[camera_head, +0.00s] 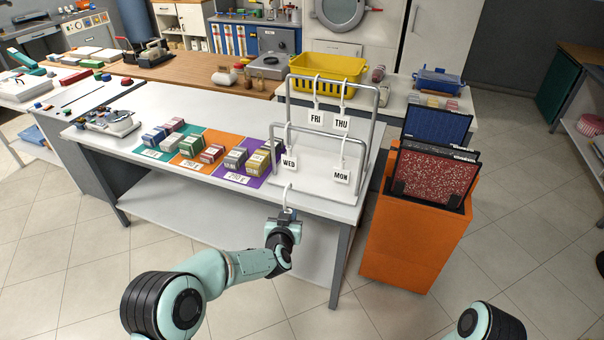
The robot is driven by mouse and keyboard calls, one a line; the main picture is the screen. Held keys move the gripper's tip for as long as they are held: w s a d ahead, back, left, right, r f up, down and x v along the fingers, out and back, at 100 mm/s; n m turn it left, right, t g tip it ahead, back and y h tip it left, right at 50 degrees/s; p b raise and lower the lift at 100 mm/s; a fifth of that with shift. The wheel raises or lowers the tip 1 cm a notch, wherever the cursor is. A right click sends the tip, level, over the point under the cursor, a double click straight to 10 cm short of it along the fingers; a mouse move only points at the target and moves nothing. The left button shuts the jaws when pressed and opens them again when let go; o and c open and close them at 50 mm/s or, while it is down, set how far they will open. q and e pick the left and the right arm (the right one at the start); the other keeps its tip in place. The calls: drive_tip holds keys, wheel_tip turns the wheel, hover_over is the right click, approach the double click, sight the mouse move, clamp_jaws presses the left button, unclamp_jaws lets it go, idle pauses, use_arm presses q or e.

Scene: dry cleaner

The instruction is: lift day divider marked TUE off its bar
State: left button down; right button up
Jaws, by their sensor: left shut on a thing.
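My left gripper (286,218) is shut on a white hooked divider (288,192) at the front edge of the table. Only its hook shows above the jaws; its label is hidden, so I cannot read TUE on it. The hook is below and in front of the grey rack (366,150), clear of its bars. Dividers WED (289,162) and MON (341,176) hang on the lower front bar. FRI (315,117) and THU (341,123) hang on the taller back bar. My right gripper is out of view.
Small boxes (211,153) stand on teal, orange and purple mats left of the rack. A yellow basket (327,68) stands behind it. An orange bin (400,235) with framed panels stands at the right. The floor in front is clear.

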use_arm(q)
drive_tip(key=w+d+r+p, duration=0.2)
drive_tip(key=w+d+r, duration=0.2)
drive_tip(key=w+r, duration=0.15)
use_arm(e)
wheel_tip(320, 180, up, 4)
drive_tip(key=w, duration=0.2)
use_arm(q)
drive_tip(key=s+a+b, duration=0.3)
drive_tip(key=s+b, duration=0.2)
drive_tip(key=s, duration=0.6)
drive_tip(key=s+a+b, duration=0.4)
drive_tip(key=s+b, duration=0.1)
drive_tip(key=s, duration=0.7)
drive_tip(key=shift+h, duration=0.4)
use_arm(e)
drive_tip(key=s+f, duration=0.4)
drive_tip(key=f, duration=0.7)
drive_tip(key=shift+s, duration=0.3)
use_arm(q)
drive_tip(key=shift+a, duration=0.1)
